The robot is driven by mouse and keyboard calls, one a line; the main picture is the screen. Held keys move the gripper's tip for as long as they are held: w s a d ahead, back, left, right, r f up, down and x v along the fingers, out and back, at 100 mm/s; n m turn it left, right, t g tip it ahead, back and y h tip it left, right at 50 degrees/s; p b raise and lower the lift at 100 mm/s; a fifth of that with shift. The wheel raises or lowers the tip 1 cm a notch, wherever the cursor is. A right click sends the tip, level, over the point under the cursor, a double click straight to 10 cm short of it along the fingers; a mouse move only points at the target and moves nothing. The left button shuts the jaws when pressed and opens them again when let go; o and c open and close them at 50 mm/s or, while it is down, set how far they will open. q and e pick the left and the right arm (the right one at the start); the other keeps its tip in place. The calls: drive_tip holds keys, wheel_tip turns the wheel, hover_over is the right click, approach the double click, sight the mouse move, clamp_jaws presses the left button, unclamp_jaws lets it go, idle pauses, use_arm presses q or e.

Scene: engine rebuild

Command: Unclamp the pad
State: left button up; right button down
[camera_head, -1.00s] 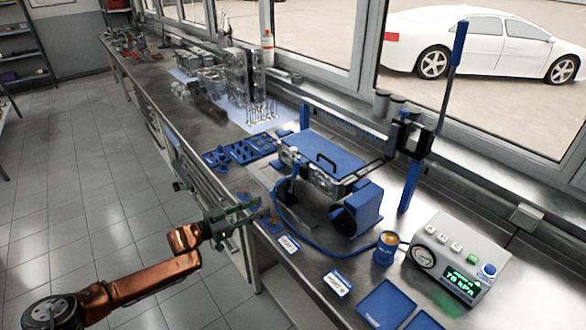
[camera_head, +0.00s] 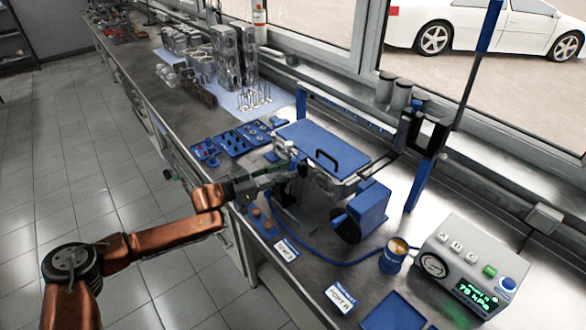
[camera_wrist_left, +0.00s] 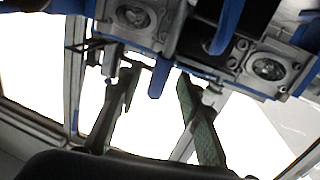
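A flat blue plate with a black handle, which looks like the pad (camera_head: 318,143), lies on top of a metal engine part in a fixture on the bench. My left gripper (camera_head: 284,174) is at the near left side of that fixture, just below the plate's edge. In the left wrist view its two green-grey fingers (camera_wrist_left: 158,82) are apart, and a blue lever tip (camera_wrist_left: 158,76) shows between them. I cannot tell whether either finger touches it. A second blue lever (camera_wrist_left: 226,26) hangs to the right. My right gripper is not in view.
A blue block with a black disc (camera_head: 367,210) stands right of the fixture. A blue hose (camera_head: 318,254) runs to a gauge box (camera_head: 465,262) reading 78 kPa. Blue trays (camera_head: 232,143) of small parts lie left of the fixture.

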use_arm(q)
drive_tip(key=shift+w+d+f, duration=0.1)
drive_tip(key=shift+w+d, duration=0.3)
drive_tip(key=shift+d, duration=0.2)
drive_tip(key=shift+w+d, duration=0.1)
drive_tip(key=shift+d, duration=0.2)
drive_tip(key=shift+w+d, duration=0.1)
drive_tip(key=shift+d, duration=0.2)
drive_tip(key=c, duration=0.7)
drive_tip(key=shift+c, duration=1)
clamp_jaws()
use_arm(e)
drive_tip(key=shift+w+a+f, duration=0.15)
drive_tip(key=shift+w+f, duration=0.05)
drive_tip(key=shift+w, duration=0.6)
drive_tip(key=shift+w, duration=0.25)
